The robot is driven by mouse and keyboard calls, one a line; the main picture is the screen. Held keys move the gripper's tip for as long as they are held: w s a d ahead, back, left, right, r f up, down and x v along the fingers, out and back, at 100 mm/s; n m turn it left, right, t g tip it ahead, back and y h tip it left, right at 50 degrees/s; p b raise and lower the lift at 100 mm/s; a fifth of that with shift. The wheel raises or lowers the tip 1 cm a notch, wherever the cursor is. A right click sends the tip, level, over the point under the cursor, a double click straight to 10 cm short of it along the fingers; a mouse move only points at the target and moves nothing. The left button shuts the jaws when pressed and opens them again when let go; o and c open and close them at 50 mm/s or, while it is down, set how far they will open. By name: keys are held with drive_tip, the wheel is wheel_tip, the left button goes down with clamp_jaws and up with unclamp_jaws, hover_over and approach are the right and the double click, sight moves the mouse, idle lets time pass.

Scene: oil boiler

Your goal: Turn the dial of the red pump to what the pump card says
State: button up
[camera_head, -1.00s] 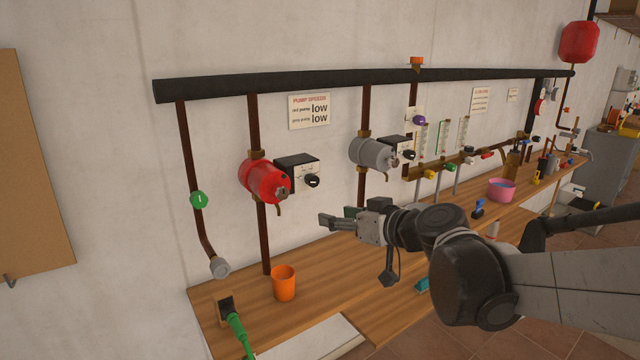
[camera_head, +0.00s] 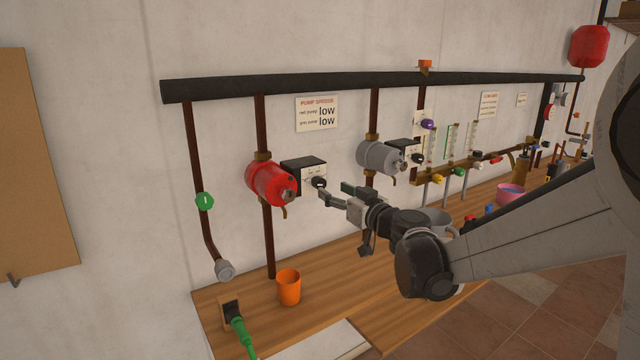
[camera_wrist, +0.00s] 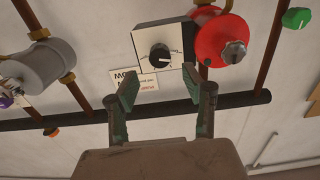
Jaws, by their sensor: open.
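The red pump (camera_head: 265,185) sits on a brown vertical pipe; it also shows in the wrist view (camera_wrist: 215,42). Its control box (camera_head: 303,168) is on its right, with a black dial (camera_head: 319,183). In the wrist view the dial (camera_wrist: 160,55) sits on a white face with a pale pointer mark; its setting is too small to read. The pump card (camera_head: 317,114) on the wall reads low for the red pump and low for the grey pump. My gripper (camera_head: 335,193) is open and empty, close in front of the dial, apparently not touching it.
The grey pump (camera_head: 378,156) with its own box (camera_head: 405,150) is just right of my gripper. An orange cup (camera_head: 288,287) stands on the wooden bench (camera_head: 260,306) below. A black horizontal pipe (camera_head: 300,88) runs above. Green valve (camera_head: 204,201) is at left.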

sight(323, 184)
drive_tip(key=x, duration=0.7)
drive_tip(key=shift+w+a, duration=0.15)
drive_tip(key=shift+w, duration=0.05)
clamp_jaws()
drive_tip(key=shift+m, duration=0.5)
drive_tip(key=m+b, duration=0.1)
drive_tip(key=m, duration=0.2)
drive_tip(key=shift+m+b, duration=0.3)
drive_tip(key=shift+m, duration=0.1)
drive_tip(key=m+b, duration=0.1)
drive_tip(key=m, duration=0.3)
drive_tip(key=shift+m, duration=0.4)
drive_tip(key=shift+w, duration=0.1)
